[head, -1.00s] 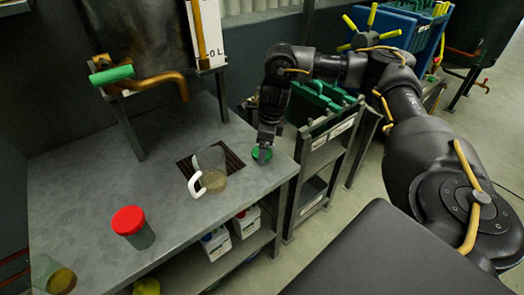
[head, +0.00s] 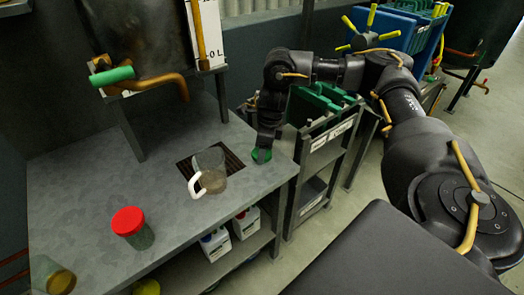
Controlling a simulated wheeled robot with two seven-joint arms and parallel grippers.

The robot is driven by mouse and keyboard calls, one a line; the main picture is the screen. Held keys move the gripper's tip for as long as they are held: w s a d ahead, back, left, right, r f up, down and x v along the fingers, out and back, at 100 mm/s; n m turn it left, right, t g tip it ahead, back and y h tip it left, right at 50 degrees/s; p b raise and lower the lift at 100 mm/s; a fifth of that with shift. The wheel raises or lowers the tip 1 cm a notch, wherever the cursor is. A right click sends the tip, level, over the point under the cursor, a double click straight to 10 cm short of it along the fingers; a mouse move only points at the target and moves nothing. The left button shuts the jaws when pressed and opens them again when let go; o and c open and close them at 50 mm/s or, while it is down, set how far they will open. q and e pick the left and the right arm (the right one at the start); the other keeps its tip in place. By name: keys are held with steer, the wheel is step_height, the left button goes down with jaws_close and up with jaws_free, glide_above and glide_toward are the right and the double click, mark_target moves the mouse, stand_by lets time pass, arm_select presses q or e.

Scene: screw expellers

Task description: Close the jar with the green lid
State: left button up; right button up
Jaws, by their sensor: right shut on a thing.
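The green lid (head: 261,156) is at the right end of the grey metal table, close to its edge. My right gripper (head: 264,147) points down and is shut on the green lid, which looks tilted. Whether the lid still touches the table I cannot tell. A jar with a red lid (head: 131,224) stands upright on the table's front left part. A clear open glass container (head: 58,277) with brownish contents stands at the lower left, cut by the frame edge. My left gripper is not in view.
A clear jug with a white handle (head: 210,172) stands on a dark grate, just left of my right gripper. A large tank with a green-handled tap (head: 112,75) stands at the back. White bottles (head: 247,221) sit on the shelf below. The table's middle (head: 90,185) is clear.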

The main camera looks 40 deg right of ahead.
steer(key=shift+r, duration=0.45)
step_height(320, 180, up, 2)
steer(key=shift+r, duration=0.15)
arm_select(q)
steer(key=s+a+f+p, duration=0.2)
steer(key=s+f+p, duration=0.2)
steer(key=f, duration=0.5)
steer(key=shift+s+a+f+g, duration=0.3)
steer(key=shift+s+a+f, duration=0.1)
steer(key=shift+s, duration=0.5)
arm_select(e)
steer(key=s+a+r, duration=0.7)
steer(key=s+r, duration=0.2)
steer(key=s, duration=0.2)
steer(key=shift+s+a+r, duration=0.3)
steer(key=shift+s+r, duration=0.1)
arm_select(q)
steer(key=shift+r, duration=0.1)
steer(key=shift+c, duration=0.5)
arm_select(e)
steer(key=w+a+r+n+g, duration=0.1)
steer(key=a+n, duration=0.3)
steer(key=n, duration=0.4)
steer(key=w+a+n+g, duration=0.1)
steer(key=w+a+n, duration=0.3)
steer(key=n, duration=0.5)
steer(key=shift+w+a+r+g, duration=0.3)
steer(key=shift+w+a+r, duration=0.1)
steer(key=shift+a, duration=0.4)
